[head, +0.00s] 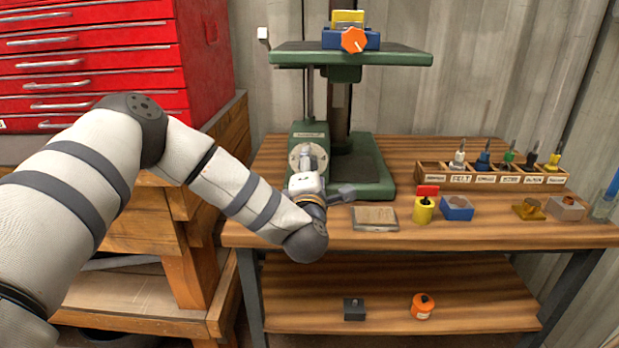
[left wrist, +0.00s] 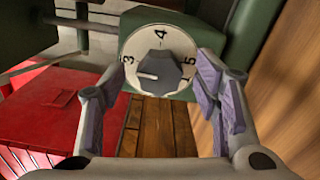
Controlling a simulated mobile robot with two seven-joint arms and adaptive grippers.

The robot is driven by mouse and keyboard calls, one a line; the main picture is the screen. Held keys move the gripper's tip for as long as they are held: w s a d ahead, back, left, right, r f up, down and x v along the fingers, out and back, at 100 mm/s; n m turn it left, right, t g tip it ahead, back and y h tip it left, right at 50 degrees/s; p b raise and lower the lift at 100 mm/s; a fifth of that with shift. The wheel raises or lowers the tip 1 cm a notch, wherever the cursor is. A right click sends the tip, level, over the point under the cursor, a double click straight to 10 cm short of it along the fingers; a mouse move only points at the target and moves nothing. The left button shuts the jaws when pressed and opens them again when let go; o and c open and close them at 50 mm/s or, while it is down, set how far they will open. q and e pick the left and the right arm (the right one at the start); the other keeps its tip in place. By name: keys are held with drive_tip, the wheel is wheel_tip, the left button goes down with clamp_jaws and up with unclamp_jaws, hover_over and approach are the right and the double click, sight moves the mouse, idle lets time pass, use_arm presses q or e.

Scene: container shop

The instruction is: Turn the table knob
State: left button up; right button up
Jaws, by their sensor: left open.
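A dark grey knob (left wrist: 158,68) sits at the middle of a round white dial with black numbers, on the front of a green machine (head: 312,136). In the left wrist view the white mark on the knob points left, below the 3. In the head view the white dial (head: 294,157) shows partly behind my left gripper (head: 308,158). My left gripper is open, with one finger on each side of the dial in the left wrist view. No contact with the knob is visible. The right gripper is in neither view.
The machine stands on a wooden workbench (head: 430,238) with an upper green table (head: 400,57) carrying an orange knob (head: 354,39). A grey plate (head: 375,217), a yellow cylinder (head: 423,210) and a bit rack (head: 490,178) are to the right. A red drawer cabinet (head: 120,65) stands left.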

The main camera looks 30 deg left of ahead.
use_arm(q)
drive_tip(key=v, duration=1)
drive_tip(key=shift+s, duration=0.25)
drive_tip(key=shift+d, duration=0.1)
drive_tip(key=s+d+f+m+g+h, duration=0.1)
drive_tip(key=s+d+f+m+h, duration=0.25)
drive_tip(key=f, duration=0.25)
drive_tip(key=s+d+f+m+g+h+p, duration=0.1)
drive_tip(key=s+d+f+m+g+h, duration=0.1)
drive_tip(key=s+d+f+m, duration=0.25)
drive_tip(key=s+d+f+m+g+h, duration=0.1)
drive_tip(key=d+f+m+h, duration=0.2)
drive_tip(key=f+m, duration=0.3)
drive_tip(key=s+d+f+m+g+h, duration=0.2)
drive_tip(key=s+f+m+g, duration=0.35)
drive_tip(key=s+f, duration=0.6)
drive_tip(key=s+a+m+g+p, duration=0.1)
drive_tip(key=s+a+m+g, duration=0.1)
drive_tip(key=s, duration=0.9)
drive_tip(key=s+a+m+g, duration=0.3)
drive_tip(key=s+g, duration=0.3)
drive_tip(key=s, duration=0.6)
drive_tip(key=shift+s+a+m+y+p, duration=0.15)
drive_tip(key=shift+m+y+p, duration=0.25)
drive_tip(key=shift+m, duration=0.45)
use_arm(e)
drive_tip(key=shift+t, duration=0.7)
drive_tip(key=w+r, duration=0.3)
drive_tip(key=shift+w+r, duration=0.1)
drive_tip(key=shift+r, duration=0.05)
